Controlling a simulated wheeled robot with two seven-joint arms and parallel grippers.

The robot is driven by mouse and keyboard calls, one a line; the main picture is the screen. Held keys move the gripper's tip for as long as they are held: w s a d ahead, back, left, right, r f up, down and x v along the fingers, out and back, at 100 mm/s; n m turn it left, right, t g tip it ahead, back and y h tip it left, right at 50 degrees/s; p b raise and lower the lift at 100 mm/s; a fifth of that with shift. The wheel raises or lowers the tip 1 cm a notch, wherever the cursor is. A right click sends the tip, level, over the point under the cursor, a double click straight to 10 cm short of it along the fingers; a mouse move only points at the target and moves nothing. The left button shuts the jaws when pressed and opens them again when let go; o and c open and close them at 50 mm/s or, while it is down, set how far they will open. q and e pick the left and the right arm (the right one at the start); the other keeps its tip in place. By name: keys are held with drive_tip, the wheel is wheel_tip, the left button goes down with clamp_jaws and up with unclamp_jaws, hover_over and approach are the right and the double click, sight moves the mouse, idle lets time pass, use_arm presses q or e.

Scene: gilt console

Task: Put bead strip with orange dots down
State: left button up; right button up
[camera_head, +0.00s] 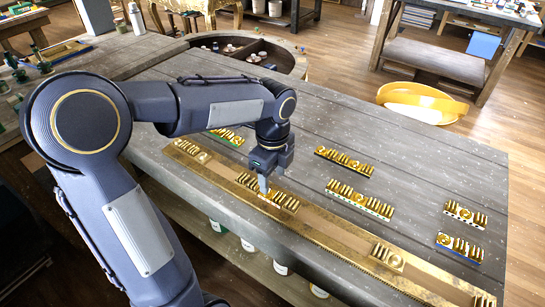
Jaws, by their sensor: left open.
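A gold bead strip (285,202) lies on the long gilt board (335,231) along the table's front. My left gripper (264,189) points down right at this strip, with its fingertips at the strip's middle, and hides part of it. The gripper is open. Small orange dots on the strip are too small to make out for sure. My right gripper is not in view.
Other gold strips lie on the grey table: a blue-edged one (344,162), a green-dotted one (360,200), a black-dotted one (465,215) and a blue one (460,247). A green-edged strip (227,136) lies behind my arm. Gilt pieces (388,256) sit along the board.

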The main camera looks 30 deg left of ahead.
sight(273, 192)
use_arm(q)
wheel_tip(273, 192, up, 7)
drive_tip(key=s+d+f+n+t+h, duration=0.2)
drive_tip(key=s+n, duration=0.6)
drive_tip(key=n, duration=0.2)
drive_tip(key=s+d+f+n+t+h, duration=0.1)
drive_tip(key=s+d+f+n+t, duration=0.1)
drive_tip(key=s+n, duration=0.7)
drive_tip(key=shift+f+n+t+h, duration=0.4)
drive_tip(key=shift+n+t, duration=0.4)
drive_tip(key=shift+n, duration=0.1)
